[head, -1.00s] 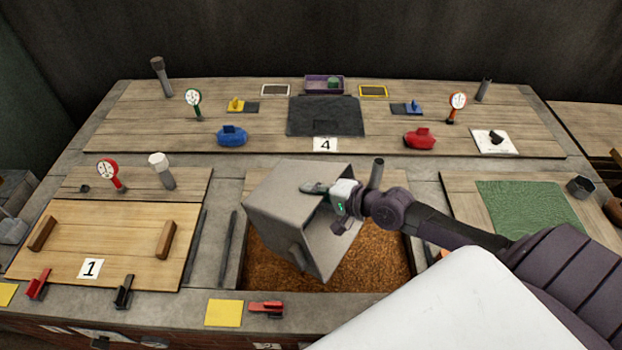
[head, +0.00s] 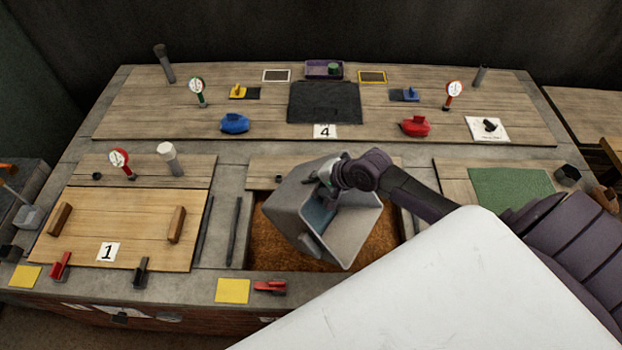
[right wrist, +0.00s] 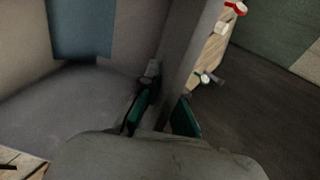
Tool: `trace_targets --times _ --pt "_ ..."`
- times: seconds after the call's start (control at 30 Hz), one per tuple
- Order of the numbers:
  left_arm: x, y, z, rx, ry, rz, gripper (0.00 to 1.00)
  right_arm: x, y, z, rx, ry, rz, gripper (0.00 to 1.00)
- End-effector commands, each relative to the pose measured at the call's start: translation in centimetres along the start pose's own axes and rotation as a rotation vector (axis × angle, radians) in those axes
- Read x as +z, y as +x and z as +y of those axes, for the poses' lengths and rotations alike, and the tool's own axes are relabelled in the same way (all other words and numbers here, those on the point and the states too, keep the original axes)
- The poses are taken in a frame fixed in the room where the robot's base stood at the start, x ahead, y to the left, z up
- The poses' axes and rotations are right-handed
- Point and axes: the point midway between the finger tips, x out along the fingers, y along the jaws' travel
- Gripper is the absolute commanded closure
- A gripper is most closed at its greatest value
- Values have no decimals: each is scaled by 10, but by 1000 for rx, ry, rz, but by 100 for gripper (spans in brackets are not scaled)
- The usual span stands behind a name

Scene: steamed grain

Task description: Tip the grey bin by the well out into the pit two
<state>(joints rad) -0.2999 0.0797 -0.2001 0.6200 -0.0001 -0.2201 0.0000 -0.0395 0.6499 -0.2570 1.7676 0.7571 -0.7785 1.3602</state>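The grey bin (head: 285,205) is in the air above the pit two (head: 275,250), tilted on its side with its open mouth turned toward the front right. A blue patch shows on its inner wall, and I see no grain in the part of the inside in view. Brown grain covers the visible pit floor. My right gripper (head: 326,184) is shut on the bin's wall at the rim. In the right wrist view the bin wall (right wrist: 188,65) runs between the green-padded fingers (right wrist: 165,112). My left gripper is not in view.
A wooden lid marked 1 (head: 135,229) covers the left pit. A yellow card (head: 232,290) and a red clip (head: 270,287) lie on the front ledge. A green mat (head: 510,190) lies at right. Gauges and red and blue handles stand on the back boards.

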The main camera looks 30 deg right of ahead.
Motion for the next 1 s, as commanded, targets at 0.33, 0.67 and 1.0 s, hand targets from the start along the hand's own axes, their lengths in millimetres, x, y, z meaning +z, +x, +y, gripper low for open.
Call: trace_targets --times 0.33,0.67,1.0 --pt "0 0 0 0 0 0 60 -1 -4 -9 290 -3 1 100" --pt "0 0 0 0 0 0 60 -1 -7 -13 465 -3 2 100" --pt "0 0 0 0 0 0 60 0 -12 -14 805 -2 0 100"
